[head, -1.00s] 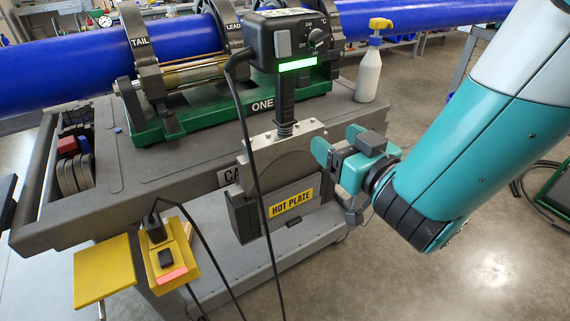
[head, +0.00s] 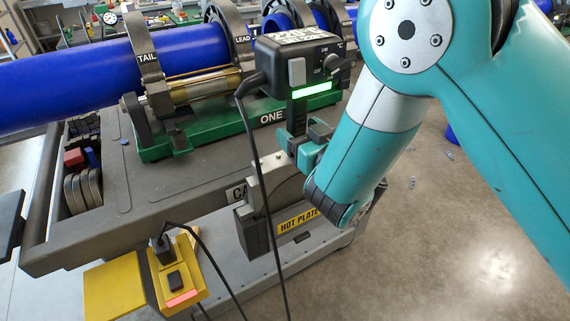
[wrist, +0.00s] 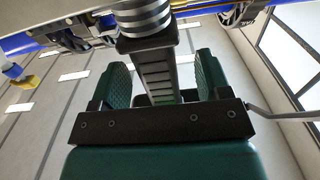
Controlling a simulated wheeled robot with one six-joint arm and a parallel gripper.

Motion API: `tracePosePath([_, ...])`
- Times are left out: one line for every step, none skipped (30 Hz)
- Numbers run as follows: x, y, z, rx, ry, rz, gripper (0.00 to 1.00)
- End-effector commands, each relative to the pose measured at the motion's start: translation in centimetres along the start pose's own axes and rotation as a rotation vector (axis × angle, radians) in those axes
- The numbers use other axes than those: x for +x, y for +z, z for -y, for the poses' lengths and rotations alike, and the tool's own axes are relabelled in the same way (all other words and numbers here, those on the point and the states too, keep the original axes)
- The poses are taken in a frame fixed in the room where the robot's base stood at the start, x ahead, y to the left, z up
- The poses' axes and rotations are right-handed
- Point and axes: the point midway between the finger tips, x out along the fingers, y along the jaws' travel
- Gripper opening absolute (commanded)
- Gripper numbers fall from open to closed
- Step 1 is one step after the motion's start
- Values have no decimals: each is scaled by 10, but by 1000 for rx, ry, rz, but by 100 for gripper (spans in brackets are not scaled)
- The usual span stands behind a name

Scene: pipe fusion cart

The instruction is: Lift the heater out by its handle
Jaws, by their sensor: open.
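The heater has a black control box (head: 300,72) with a lit green display and a dark upright handle (head: 298,112) below it. Its lower part sits in the grey holder labelled HOT PLATE (head: 262,238) at the cart's side. My gripper (head: 297,143) is at the lower part of the handle, coming from the right. In the wrist view the ribbed handle (wrist: 157,72) runs between my two green finger pads, with gaps on both sides. The jaws are open around it. A metallic ringed collar (wrist: 145,18) shows at the handle's end.
The green pipe clamp base (head: 160,150) with the blue pipe (head: 60,85) stands behind on the cart. A yellow socket box (head: 178,275) hangs at front left. Open floor lies right.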

Motion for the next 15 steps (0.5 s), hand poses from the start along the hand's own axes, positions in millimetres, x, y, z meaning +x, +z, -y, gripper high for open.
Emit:
tracePosePath([3, -4, -4, 0, 9, 1, 70])
tracePosePath([4, -4, -6, -1, 14, 1, 70])
tracePosePath([5, -4, -8, 0, 18, 1, 70])
tracePosePath([6, -3, -9, 0, 21, 1, 70])
tracePosePath([6, -2, -9, 0, 22, 1, 70])
tracePosePath([7, -2, -10, 0, 23, 0, 70])
tracePosePath([8, -1, -10, 0, 23, 0, 70])
tracePosePath([8, -1, -9, 0, 23, 0, 70])
tracePosePath([8, -1, -8, 1, 22, 0, 70])
tracePosePath([8, -1, -8, 1, 21, 0, 70])
tracePosePath([8, -1, -7, 1, 20, -1, 70])
tracePosePath([8, -1, -7, 1, 19, -1, 70])
tracePosePath([8, -1, -7, 1, 19, -1, 63])
tracePosePath([8, -1, -6, 1, 19, -1, 56])
tracePosePath([8, -1, -6, 1, 18, -1, 47])
